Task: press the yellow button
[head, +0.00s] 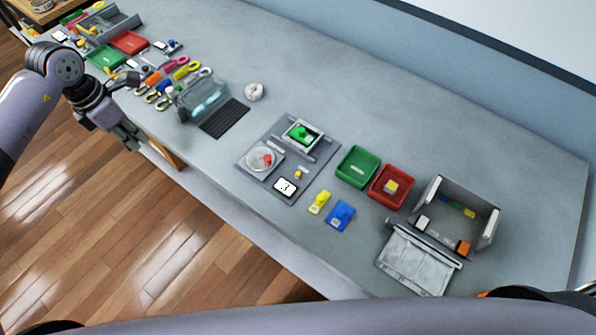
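A small yellow button (299,174) shows on a grey panel (251,170) in the middle of the table. It sits just above a white display (285,187) that reads what looks like 3. The panel also carries a round clear dish with a red piece (267,159) and a framed green piece (302,132). My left gripper (131,139) hangs at the table's front edge on the left, well away from the panel. It is small and dark here, and I cannot tell whether its fingers are apart. My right gripper is not in view.
Green (346,176) and red (379,197) trays, yellow (319,203) and blue (340,215) pieces, and an open grey box (487,232) lie right of the panel. A clear-lidded case (203,95) and several tools lie left.

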